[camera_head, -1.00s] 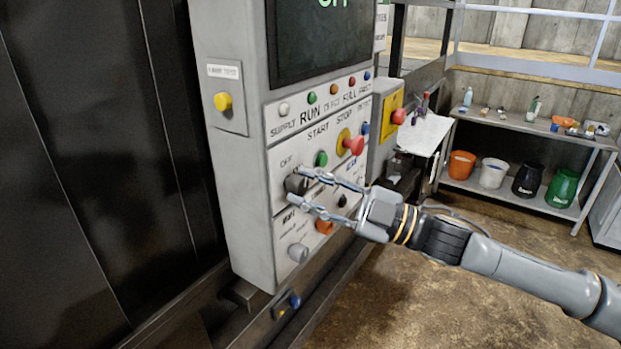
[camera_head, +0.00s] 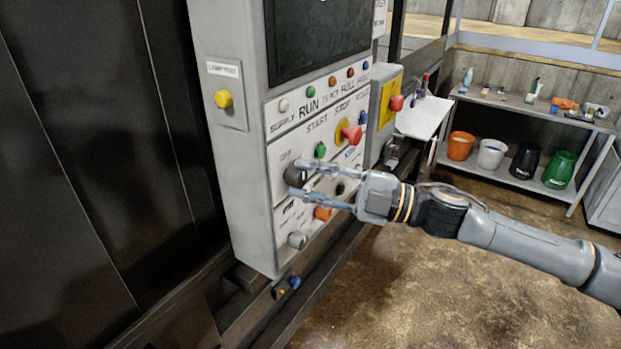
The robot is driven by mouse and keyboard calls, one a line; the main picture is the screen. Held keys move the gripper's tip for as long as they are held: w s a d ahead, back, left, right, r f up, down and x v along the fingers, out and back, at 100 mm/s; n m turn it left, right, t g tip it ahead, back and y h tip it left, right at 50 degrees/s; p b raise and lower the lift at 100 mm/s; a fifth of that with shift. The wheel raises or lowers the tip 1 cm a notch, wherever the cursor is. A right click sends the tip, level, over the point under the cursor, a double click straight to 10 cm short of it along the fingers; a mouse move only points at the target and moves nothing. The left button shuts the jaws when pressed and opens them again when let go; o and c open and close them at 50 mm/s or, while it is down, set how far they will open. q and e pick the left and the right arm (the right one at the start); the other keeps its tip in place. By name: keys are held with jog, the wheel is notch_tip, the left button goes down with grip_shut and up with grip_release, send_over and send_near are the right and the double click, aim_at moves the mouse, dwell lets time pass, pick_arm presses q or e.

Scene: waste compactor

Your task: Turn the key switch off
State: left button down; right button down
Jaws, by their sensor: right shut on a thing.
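The key switch (camera_head: 293,176) is a dark round knob below the "OFF" label on the grey control panel (camera_head: 238,190). My right gripper (camera_head: 295,178) reaches in from the right, one finger above and one below the knob, and is shut on it. The fingers partly cover the knob and the labels around it, so its exact pointing direction cannot be read. My left gripper is not in view.
A green button (camera_head: 320,150) and a red mushroom button (camera_head: 352,135) sit just above the gripper. An orange switch (camera_head: 322,214) and a grey knob (camera_head: 298,240) lie below. A shelf with buckets (camera_head: 460,146) stands back right.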

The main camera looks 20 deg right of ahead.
jog(key=c, duration=1)
grip_release()
jog(key=shift+d, duration=0.1)
jog(key=shift+v, duration=5.9)
